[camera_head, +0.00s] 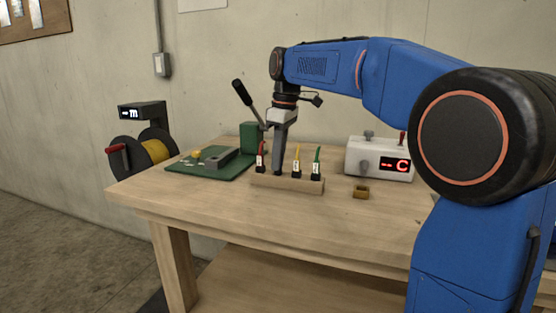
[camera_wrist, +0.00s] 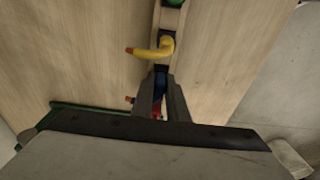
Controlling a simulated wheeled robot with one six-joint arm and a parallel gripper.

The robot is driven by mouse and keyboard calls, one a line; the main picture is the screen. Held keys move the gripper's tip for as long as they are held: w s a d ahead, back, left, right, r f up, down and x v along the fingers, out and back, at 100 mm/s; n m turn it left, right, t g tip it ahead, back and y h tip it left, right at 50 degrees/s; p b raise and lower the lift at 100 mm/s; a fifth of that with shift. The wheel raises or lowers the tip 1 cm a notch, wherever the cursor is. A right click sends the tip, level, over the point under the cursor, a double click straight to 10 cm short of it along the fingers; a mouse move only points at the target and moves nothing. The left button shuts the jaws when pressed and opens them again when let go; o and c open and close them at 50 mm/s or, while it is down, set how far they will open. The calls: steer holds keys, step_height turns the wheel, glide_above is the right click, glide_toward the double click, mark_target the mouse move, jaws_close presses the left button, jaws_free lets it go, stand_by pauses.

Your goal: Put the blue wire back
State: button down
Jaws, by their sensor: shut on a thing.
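A wooden rack (camera_head: 288,187) stands near the middle of the bench. It holds a red wire (camera_head: 261,158), a yellow wire (camera_head: 297,158) and a green wire (camera_head: 317,159). My gripper (camera_head: 278,171) points down at the rack, between the red and yellow wires. In the wrist view my gripper (camera_wrist: 157,92) is shut on the blue wire (camera_wrist: 160,80), which shows dark blue between the fingers, in line with the yellow wire (camera_wrist: 152,49). The fingers hide the blue wire in the head view. I cannot tell whether its lower end is fully seated.
A green board with a grey fixture (camera_head: 222,158) lies left of the rack, with a lever behind. A white box with a red display (camera_head: 380,158) stands at the right. A small brass block (camera_head: 361,191) lies before it. A yellow spool (camera_head: 155,150) is beyond the left edge.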

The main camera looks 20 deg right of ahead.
steer(key=shift+f, duration=0.3)
steer(key=c, duration=1.7)
jaws_free()
steer(key=shift+c, duration=0.2)
steer(key=shift+r, duration=0.1)
step_height(320, 180, up, 12)
steer(key=d, duration=0.1)
steer(key=shift+s, duration=0.45)
steer(key=shift+d, duration=0.1)
